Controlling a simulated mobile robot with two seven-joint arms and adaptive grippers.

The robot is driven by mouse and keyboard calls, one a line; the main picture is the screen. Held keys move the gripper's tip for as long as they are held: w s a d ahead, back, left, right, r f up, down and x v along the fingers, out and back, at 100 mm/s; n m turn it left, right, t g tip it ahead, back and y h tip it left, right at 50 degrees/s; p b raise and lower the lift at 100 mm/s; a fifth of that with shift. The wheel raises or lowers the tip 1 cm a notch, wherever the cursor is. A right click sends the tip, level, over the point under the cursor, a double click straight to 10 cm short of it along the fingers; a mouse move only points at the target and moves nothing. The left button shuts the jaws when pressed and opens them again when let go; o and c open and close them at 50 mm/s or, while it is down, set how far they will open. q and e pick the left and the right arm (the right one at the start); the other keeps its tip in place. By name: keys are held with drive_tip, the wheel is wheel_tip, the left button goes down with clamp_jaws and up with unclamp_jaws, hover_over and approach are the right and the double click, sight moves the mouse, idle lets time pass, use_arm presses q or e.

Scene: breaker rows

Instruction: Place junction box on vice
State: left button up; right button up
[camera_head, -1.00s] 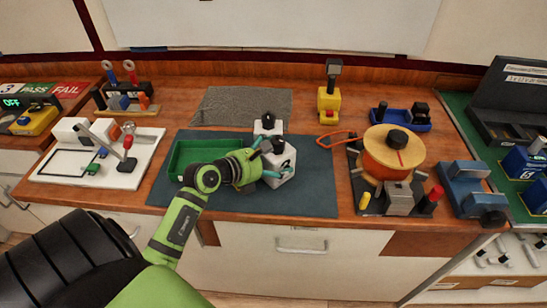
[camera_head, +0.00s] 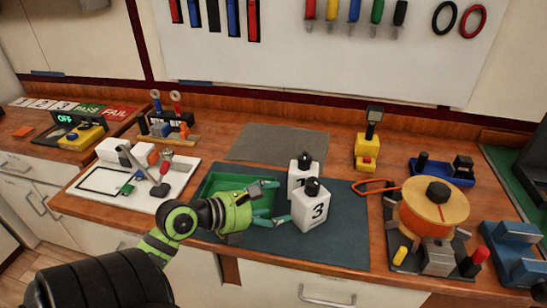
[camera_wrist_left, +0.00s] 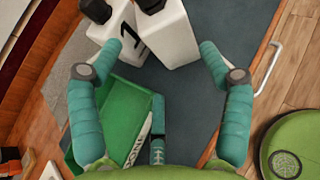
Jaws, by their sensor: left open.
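Two white boxes with black knobs on top stand upright side by side on the dark mat; I cannot tell which is the junction box. The front white box (camera_head: 309,211) carries a 3; the other white box (camera_head: 297,179) is behind it. In the left wrist view, one white box (camera_wrist_left: 128,30) shows a 1. My left gripper (camera_head: 279,202) is open and empty, left of the boxes over the green tray; its fingers (camera_wrist_left: 160,55) point at them. The blue vice (camera_head: 513,247) is at the right edge, partly cut off. My right gripper is out of view.
The green tray (camera_head: 211,186) lies on the dark mat (camera_head: 345,235). A spool of orange wire (camera_head: 432,203) stands between mat and vice. A yellow tool (camera_head: 368,145) and a blue tray (camera_head: 445,172) are behind. A white board (camera_head: 178,188) lies left.

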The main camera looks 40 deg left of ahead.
use_arm(q)
drive_tip(key=w+d+r+m+g+h+p, duration=0.1)
drive_tip(key=w+d+r+m+g+h, duration=0.25)
drive_tip(key=d, duration=0.55)
drive_tip(key=w+d+r+m+g+h+p, duration=0.1)
drive_tip(key=w+d+r+m+g+p, duration=0.2)
drive_tip(key=d+r, duration=0.45)
drive_tip(key=n+g+y, duration=0.2)
drive_tip(key=n+y, duration=0.5)
approach(312, 180)
drive_tip(key=f, duration=0.2)
drive_tip(key=shift+w+d+f+g+p, duration=0.25)
drive_tip(key=shift+w+f+p, duration=0.25)
drive_tip(key=shift+f+p, duration=0.05)
drive_tip(key=p+x, duration=0.2)
drive_tip(key=x, duration=0.1)
drive_tip(key=p+x, duration=0.1)
drive_tip(key=x, duration=0.1)
drive_tip(key=shift+w+a+f, duration=0.1)
drive_tip(key=shift+w, duration=0.25)
drive_tip(key=shift+w+f, duration=0.1)
drive_tip(key=shift+f, duration=0.1)
drive_tip(key=shift+r+h, duration=0.1)
drive_tip(key=shift+h, duration=0.15)
clamp_jaws()
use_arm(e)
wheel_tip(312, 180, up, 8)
